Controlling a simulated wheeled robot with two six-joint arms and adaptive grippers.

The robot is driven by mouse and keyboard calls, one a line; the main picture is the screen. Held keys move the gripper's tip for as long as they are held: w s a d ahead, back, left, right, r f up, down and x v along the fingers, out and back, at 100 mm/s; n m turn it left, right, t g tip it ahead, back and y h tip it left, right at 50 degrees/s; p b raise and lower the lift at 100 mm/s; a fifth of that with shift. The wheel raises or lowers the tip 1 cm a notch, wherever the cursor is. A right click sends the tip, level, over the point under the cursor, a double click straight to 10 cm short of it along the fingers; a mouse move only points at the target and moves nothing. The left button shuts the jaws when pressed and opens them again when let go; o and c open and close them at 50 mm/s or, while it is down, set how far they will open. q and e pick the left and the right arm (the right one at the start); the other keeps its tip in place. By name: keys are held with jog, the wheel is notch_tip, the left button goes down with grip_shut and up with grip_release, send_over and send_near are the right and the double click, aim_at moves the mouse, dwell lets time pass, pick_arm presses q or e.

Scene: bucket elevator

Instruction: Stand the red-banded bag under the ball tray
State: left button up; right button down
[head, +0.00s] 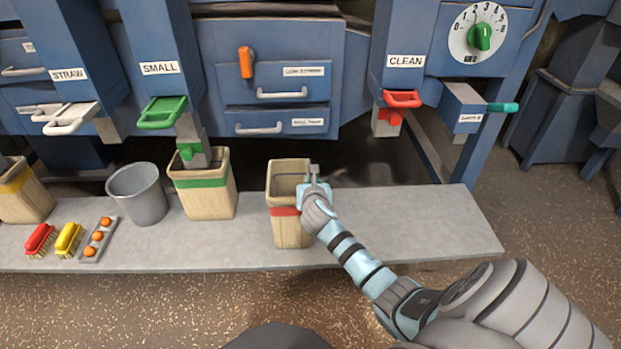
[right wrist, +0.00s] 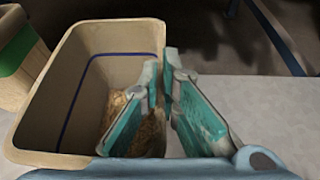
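The red-banded bag (head: 289,228) is upright and open-topped at the front of the bench, apart from the green-banded bag. I cannot tell whether its bottom touches the bench. In the right wrist view the bag (right wrist: 40,125) has a blue line inside and some grain at the bottom. My right gripper (head: 313,176) is at its right rim, one finger inside and one outside, closed on the wall; it also shows in the right wrist view (right wrist: 164,75). A lower drawer (head: 259,129) above and behind the bag has a label resembling "ball tray". My left gripper is out of view.
A green-banded bag (head: 205,195), a grey bucket (head: 138,197), two brushes (head: 68,240) and a strip holding orange balls (head: 85,254) stand left on the bench (head: 420,225). The bench's right part is clear. Chutes with green (head: 162,112) and red (head: 402,98) handles hang above.

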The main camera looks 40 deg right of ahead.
jog(key=c, duration=2.1)
grip_release()
jog(key=o, duration=0.3)
jog(key=shift+r, duration=0.1)
jog(key=shift+s, duration=0.1)
